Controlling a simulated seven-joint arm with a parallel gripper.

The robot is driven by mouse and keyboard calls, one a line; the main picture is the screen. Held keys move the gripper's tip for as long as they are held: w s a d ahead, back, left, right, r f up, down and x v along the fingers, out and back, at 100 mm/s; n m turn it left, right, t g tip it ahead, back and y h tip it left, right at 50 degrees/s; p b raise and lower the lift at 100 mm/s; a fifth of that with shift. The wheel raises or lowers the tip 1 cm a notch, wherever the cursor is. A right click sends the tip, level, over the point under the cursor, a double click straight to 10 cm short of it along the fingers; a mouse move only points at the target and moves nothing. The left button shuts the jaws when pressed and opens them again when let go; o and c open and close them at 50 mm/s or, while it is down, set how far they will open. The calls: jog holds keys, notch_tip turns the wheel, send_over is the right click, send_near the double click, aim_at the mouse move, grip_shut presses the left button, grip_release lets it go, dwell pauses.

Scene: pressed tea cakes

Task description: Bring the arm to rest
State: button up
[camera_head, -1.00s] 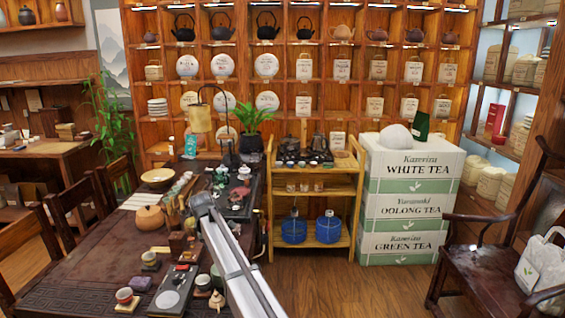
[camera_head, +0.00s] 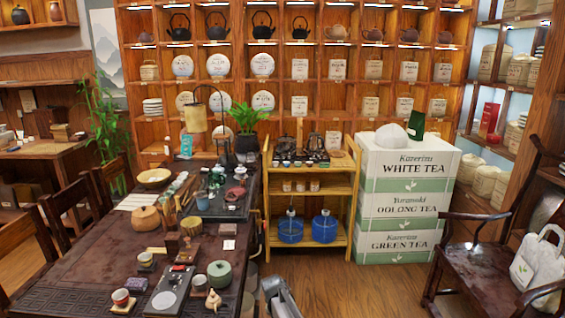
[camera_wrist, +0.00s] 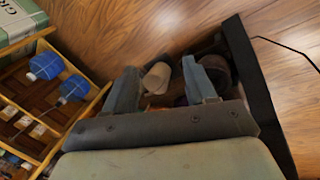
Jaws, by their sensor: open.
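My gripper (camera_wrist: 162,82) shows in the wrist view with its two fingers spread apart. It is open, and I see nothing clasped between the fingers. A pale rounded shape shows beyond the fingertips; I cannot tell what it is. In the head view only a grey part of my arm (camera_head: 281,298) shows at the bottom edge, over the floor just right of the tea table (camera_head: 60,250). The gripper itself is not visible there. Round white tea cakes (camera_head: 219,65) stand in the wall shelf.
A wooden cart (camera_head: 310,187) with two blue jugs (camera_head: 325,227) stands behind the arm, and shows in the wrist view (camera_wrist: 50,75). Stacked tea boxes (camera_head: 405,205) and a dark chair (camera_head: 475,265) are to the right. Open floor (camera_head: 370,290) lies between.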

jog(key=s+d+f+m+g, duration=0.2)
jog(key=s+d+f, duration=0.25)
jog(key=s, duration=0.35)
jog(key=s+d+f+m+g, duration=0.1)
jog(key=s+d+f+m, duration=0.1)
jog(key=s+d+f, duration=0.35)
jog(key=s+d+f+m+g, duration=0.1)
jog(key=s+d+f+g, duration=0.1)
jog(key=s+f, duration=0.65)
jog(key=s+d+f+m+g, duration=0.1)
jog(key=s+d+m+g, duration=0.1)
jog(key=s, duration=1.4)
jog(key=s+d+m+g+y, duration=0.1)
jog(key=s+d+m+g, duration=0.2)
jog(key=s, duration=1.3)
jog(key=shift+d+f+m, duration=0.35)
jog(key=shift+d+m, duration=0.05)
jog(key=shift+m, duration=0.7)
